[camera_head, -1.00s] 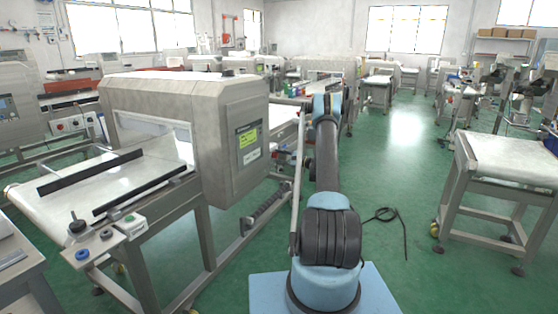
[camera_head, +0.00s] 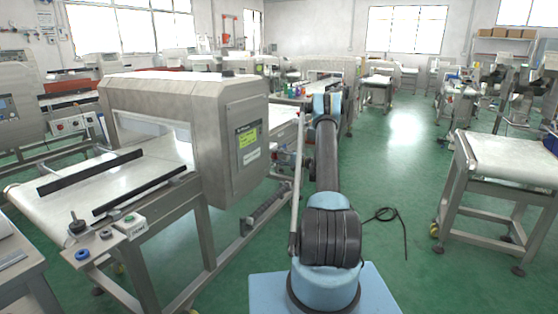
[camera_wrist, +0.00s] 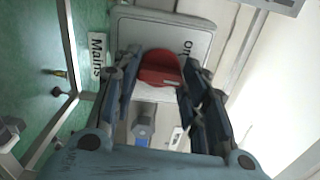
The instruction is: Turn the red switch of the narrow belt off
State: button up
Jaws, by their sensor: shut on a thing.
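The red switch (camera_wrist: 160,68) is a round red knob on a pale grey box (camera_wrist: 190,32), seen in the wrist view. Part of a label beginning "on" shows beside it, and a "Mains" label (camera_wrist: 97,55) is to its left. My gripper (camera_wrist: 157,80) has one finger on each side of the red knob and is shut on it. The fingers hide the knob's sides. In the head view my arm reaches forward, and neither the gripper nor the red switch can be made out there.
A metal detector (camera_head: 236,140) with a belt (camera_head: 120,175) stands at the left.

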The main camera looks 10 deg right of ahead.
jog(key=n, duration=0.5)
jog(key=shift+s+a+f+n, duration=0.1)
jog(key=shift+f+n, duration=0.05)
jog(key=shift+n, duration=2.25)
jog(key=o, duration=1.1)
jog(key=shift+c, duration=0.2)
jog(key=v, duration=1.2)
